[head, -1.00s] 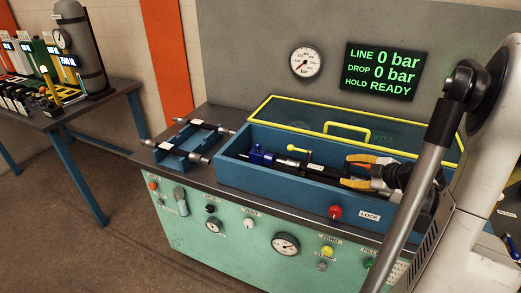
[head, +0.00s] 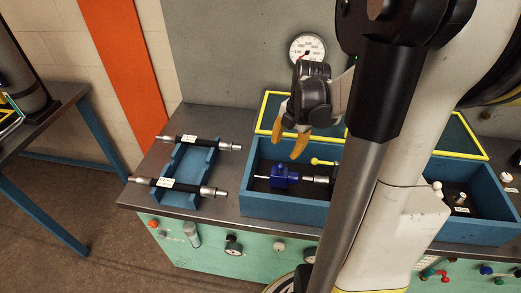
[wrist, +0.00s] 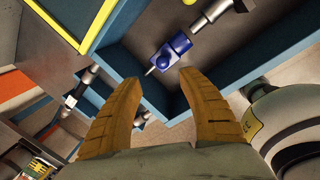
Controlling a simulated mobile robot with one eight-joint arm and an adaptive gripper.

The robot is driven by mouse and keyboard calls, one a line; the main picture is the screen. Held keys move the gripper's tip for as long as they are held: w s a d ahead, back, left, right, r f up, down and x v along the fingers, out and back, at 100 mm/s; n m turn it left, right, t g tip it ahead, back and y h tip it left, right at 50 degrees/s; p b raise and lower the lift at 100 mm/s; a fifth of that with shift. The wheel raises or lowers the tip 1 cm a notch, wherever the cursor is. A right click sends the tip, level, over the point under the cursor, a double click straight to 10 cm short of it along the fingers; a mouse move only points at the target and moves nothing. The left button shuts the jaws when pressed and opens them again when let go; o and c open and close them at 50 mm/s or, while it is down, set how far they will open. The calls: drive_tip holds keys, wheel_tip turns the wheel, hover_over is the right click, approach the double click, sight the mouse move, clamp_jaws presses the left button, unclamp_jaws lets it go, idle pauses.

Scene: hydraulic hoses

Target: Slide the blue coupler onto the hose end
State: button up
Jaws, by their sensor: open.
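The blue coupler (head: 284,177) lies in the left part of the blue open box, with a thin pale rod sticking out of its left side. A silver metal fitting (head: 316,179) is just to its right, in line with it; whether they touch is unclear. The coupler (wrist: 176,50) and the fitting (wrist: 208,20) also show in the wrist view. My gripper (head: 289,146) is above the box, pointing down near the coupler, with its orange fingers apart. In the wrist view my gripper (wrist: 159,79) is open and empty, short of the coupler. My arm hides the middle of the box.
The blue box (head: 275,208) has raised walls and a yellow-edged lid (head: 268,112) standing open behind. A yellow-handled lever (head: 325,162) sits near the fitting. Two labelled hoses with metal ends (head: 180,186) lie on a blue rack (head: 185,160) to the left. A gauge (head: 307,48) hangs behind.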

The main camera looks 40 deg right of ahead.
sight(282, 164)
drive_tip(key=f+b, duration=0.1)
drive_tip(key=f, duration=0.2)
drive_tip(key=w+f+b, duration=0.1)
drive_tip(key=f, duration=0.3)
drive_tip(key=f+b, duration=0.1)
drive_tip(key=f, duration=0.2)
drive_tip(key=shift+w+f, duration=0.2)
drive_tip(key=shift+f, duration=0.05)
drive_tip(key=shift+c, duration=0.2)
clamp_jaws()
